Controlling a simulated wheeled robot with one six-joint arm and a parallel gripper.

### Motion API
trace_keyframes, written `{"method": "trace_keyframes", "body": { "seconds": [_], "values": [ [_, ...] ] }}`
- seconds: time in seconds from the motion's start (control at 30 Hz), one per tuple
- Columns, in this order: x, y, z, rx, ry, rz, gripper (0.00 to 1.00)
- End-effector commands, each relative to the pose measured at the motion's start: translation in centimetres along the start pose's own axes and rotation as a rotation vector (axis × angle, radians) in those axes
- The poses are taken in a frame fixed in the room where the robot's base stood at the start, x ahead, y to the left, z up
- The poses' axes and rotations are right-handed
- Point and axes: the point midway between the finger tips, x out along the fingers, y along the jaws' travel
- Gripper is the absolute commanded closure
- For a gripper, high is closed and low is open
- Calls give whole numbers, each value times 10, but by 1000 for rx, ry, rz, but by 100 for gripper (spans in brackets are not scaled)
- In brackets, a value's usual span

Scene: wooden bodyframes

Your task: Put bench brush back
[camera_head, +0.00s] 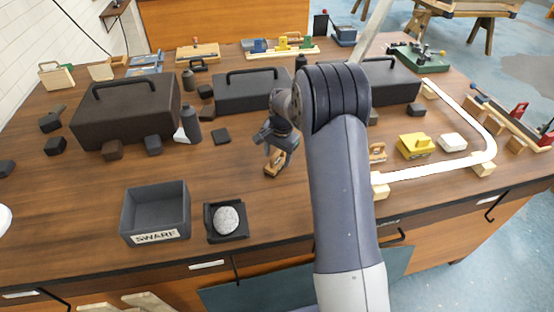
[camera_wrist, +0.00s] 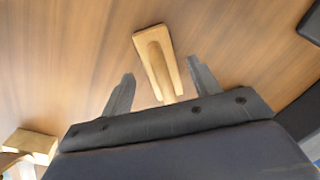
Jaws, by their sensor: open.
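A pale wooden piece with a raised rounded grip, which may be the bench brush, lies on the bench; it shows in the wrist view (camera_wrist: 149,40) and below my gripper in the head view (camera_head: 274,170). No bristles can be made out. My gripper (camera_head: 277,148) is open above it. In the wrist view my gripper's two fingers (camera_wrist: 160,72) stand on either side of the wooden piece's near part, with a gap on both sides. The near end of the piece is hidden behind the gripper body.
A dark open SWARF bin (camera_head: 155,241) and a small dark tray (camera_head: 209,232) with a grey round lump (camera_head: 227,219) stand front left. Dark toolboxes (camera_head: 125,115) line the back. A yellow tool (camera_head: 414,145) and a white curved strip (camera_head: 430,172) are at right.

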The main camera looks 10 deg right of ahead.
Motion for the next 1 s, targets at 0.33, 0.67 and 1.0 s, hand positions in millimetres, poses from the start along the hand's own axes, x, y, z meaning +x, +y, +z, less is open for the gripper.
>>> {"method": "trace_keyframes", "body": {
  "seconds": [0.33, 0.67, 1.0],
  "values": [
    [-73, 0, -1, 1, 5, -4, 41],
    [-99, 0, 0, 1, 0, 0, 41],
    [-99, 0, 0, 0, 0, 0, 41]
  ]
}}
